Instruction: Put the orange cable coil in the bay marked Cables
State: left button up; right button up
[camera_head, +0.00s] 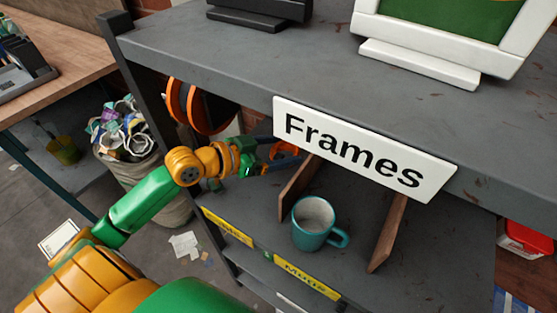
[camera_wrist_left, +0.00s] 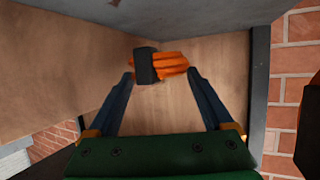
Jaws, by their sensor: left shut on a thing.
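My left gripper (camera_head: 278,153) reaches in under the upper shelf from the left and is shut on the orange cable coil (camera_head: 287,147). In the left wrist view, the coil (camera_wrist_left: 174,63) with its black band sits between the tips of the two blue fingers (camera_wrist_left: 161,80), with wooden panels behind it. The gripper is left of a brown divider (camera_head: 298,187), above the lower shelf (camera_head: 262,212). A yellow label (camera_head: 229,228) on the shelf edge below is too small and slanted to read surely. My right gripper is not in view.
A teal mug (camera_head: 313,223) stands in the neighbouring bay, labelled Mugs (camera_head: 306,276), between two dividers. A white Frames sign (camera_head: 362,147) hangs from the upper shelf (camera_head: 250,62) close to the gripper. Large orange-rimmed black rings (camera_head: 205,108) are behind the shelf's left side.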

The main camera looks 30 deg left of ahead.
pick_arm(q)
notch_tip(320, 180, down, 3)
jog(key=shift+f, duration=0.35)
jog(key=o, duration=1.2)
jog(key=shift+o, duration=0.2)
jog(key=shift+s+a, duration=0.15)
jog(key=shift+s, duration=0.05)
jog(key=shift+r+b+v, duration=0.2)
jog(key=shift+b+v, duration=0.25)
jog(key=shift+v, duration=3.05)
